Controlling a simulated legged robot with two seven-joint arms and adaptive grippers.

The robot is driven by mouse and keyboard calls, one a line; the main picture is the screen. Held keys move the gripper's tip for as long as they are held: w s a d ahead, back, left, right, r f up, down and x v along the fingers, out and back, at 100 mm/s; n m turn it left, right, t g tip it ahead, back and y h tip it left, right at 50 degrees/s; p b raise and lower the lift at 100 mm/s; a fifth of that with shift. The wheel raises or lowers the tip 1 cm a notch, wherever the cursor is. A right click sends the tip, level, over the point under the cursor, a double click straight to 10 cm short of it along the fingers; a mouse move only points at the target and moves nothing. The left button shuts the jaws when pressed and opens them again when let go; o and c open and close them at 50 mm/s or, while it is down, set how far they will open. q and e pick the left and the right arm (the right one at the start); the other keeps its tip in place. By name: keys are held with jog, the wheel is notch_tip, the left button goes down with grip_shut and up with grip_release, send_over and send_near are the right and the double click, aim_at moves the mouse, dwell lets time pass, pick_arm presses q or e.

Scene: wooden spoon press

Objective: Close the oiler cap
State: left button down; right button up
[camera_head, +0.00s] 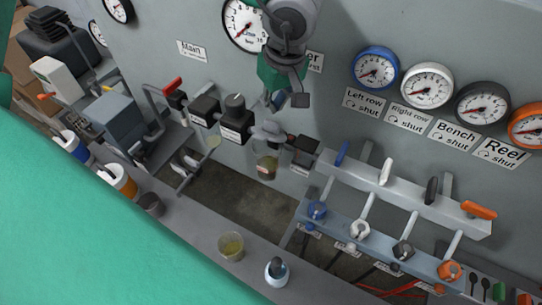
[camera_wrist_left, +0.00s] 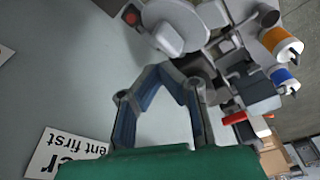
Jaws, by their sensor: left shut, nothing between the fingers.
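The oiler is a clear bowl with amber oil (camera_head: 266,166), hanging on the air line on the grey panel. A light grey lid-like part, apparently its cap (camera_head: 268,132), is at its top; I cannot tell its exact angle. A grey round part, probably the same cap, shows at the top of the left wrist view (camera_wrist_left: 182,30). My left gripper (camera_head: 276,102) is just above the cap in the head view, apparently apart from it. Its fingers meet at the tips with nothing between them in the left wrist view (camera_wrist_left: 166,72). My right gripper is not in view.
Black regulator blocks (camera_head: 236,122) and a red-handled valve (camera_head: 173,86) lie left of the oiler. A valve rack (camera_head: 405,191) with coloured levers stands right. A cup of oil (camera_head: 231,246) and a small bottle (camera_head: 276,271) stand on the front ledge. Gauges line the panel above.

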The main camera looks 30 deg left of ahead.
pick_arm(q)
notch_tip(320, 180, up, 8)
jog(key=shift+p, duration=0.4)
dwell(0.4)
jog(key=shift+f, duration=0.1)
dwell(0.9)
